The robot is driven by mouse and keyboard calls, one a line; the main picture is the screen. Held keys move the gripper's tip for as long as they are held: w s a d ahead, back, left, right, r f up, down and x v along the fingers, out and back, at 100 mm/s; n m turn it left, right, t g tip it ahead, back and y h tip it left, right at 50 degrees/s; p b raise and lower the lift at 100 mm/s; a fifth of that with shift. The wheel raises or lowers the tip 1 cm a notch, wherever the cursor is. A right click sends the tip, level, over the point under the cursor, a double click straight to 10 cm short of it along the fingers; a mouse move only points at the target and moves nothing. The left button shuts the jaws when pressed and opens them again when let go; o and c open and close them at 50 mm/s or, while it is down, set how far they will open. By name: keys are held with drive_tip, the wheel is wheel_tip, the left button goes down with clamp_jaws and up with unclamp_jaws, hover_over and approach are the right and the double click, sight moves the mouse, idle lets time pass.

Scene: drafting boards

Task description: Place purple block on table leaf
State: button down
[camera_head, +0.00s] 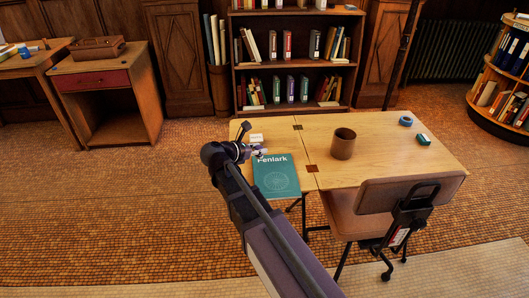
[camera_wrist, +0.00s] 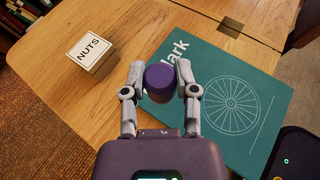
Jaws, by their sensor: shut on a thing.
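The purple block (camera_wrist: 160,77), with a round top, sits between the two grey fingers of my gripper (camera_wrist: 161,84) in the wrist view. The fingers are closed on its sides. In the head view my gripper (camera_head: 252,153) is over the left end of the wooden table, and the block (camera_head: 262,152) shows only as a small purple patch. The table leaf (camera_head: 281,137) is the left part of the tabletop, marked off by two dark hinges. The block appears close to the book's upper left corner; its exact height above the leaf is unclear.
A teal book (camera_head: 276,177) lies on the leaf beside my gripper. A small box marked NUTS (camera_wrist: 92,52) stands on the leaf's far left. A brown cup (camera_head: 343,145), blue tape roll (camera_head: 405,121) and green box (camera_head: 424,139) are on the right part. A chair (camera_head: 385,200) stands in front.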

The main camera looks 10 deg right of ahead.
drive_tip(key=b, duration=0.2)
hover_over(287, 147)
drive_tip(key=shift+a+f, duration=0.1)
drive_tip(key=shift+f, duration=0.6)
drive_tip(key=shift+f, duration=0.1)
drive_tip(key=shift+f+b, duration=1.55)
drive_tip(key=shift+f, duration=0.15)
drive_tip(key=shift+f, duration=0.15)
drive_tip(key=shift+c, duration=1.9)
unclamp_jaws()
drive_tip(key=shift+r, duration=0.25)
